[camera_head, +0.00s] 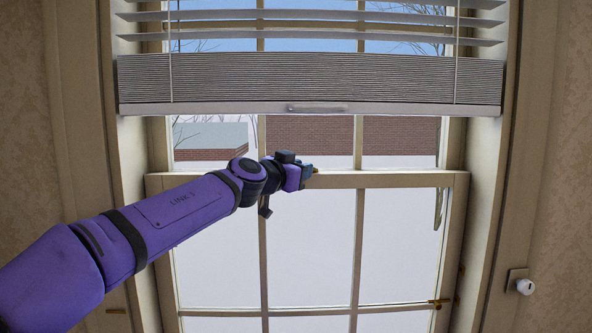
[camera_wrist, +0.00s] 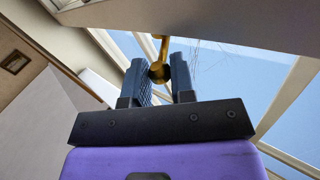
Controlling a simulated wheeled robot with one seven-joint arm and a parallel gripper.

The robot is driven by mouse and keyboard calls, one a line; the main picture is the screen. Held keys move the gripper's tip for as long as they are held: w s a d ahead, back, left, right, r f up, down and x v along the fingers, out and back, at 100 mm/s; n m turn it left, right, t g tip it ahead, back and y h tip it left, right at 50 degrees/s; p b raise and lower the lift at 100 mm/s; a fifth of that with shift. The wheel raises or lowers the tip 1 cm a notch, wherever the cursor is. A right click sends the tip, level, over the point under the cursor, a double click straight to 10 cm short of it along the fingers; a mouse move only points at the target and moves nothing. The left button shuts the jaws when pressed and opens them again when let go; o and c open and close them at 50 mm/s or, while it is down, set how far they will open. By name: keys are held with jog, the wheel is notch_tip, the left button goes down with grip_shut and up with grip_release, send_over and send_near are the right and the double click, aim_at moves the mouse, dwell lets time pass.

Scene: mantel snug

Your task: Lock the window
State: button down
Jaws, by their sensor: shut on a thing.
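In the wrist view a brass latch (camera_wrist: 160,72) with a rounded knob sits between the two dark fingers of my gripper (camera_wrist: 160,80). The fingers are shut on the latch. In the head view only a small brass bit of the latch (camera_head: 315,170) shows past the fingers. Whether the latch is in its locked position cannot be told.
A partly lowered blind (camera_head: 310,80) with a bottom bar (camera_head: 310,108) hangs above my gripper. A brass fitting (camera_head: 438,302) is at the lower right of the window. A white round knob (camera_head: 524,287) is on the right wall.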

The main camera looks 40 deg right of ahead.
aim_at(316, 170)
jog(key=s+d+n+t+y, duration=0.1)
jog(key=n+t+y, duration=0.1)
jog(key=t, duration=0.1)
jog(key=s+n+t+y, duration=0.1)
jog(key=n+t+y, duration=0.1)
jog(key=t, duration=0.1)
jog(key=d+n+t+y, duration=0.1)
jog(key=n+t+y, duration=0.1)
jog(key=t, duration=0.1)
jog(key=shift+s+d+f+n, duration=0.1)
jog(key=shift+s+d+n, duration=0.25)
jog(key=shift+s+n, duration=0.05)
jog(key=shift+s+d+n+t+y, duration=0.15)
jog(key=shift+d+n+t+y, duration=0.45)
jog(key=shift+n+y, duration=0.65)
jog(key=shift+s+d+n+t+y, duration=0.15)
jog(key=shift+d+n+t+y, duration=0.55)
jog(key=shift+y, duration=0.9)
jog(key=shift+s+d+n+t+y, duration=0.15)
jog(key=shift+d+n+t+y, duration=0.35)
jog(key=shift+n+y, duration=0.8)
jog(key=shift+y, duration=0.45)
jog(key=shift+a, duration=0.1)
jog(key=c, duration=1)
grip_release()
jog(key=shift+a+h, duration=0.1)
jog(key=shift+h, duration=0.2)
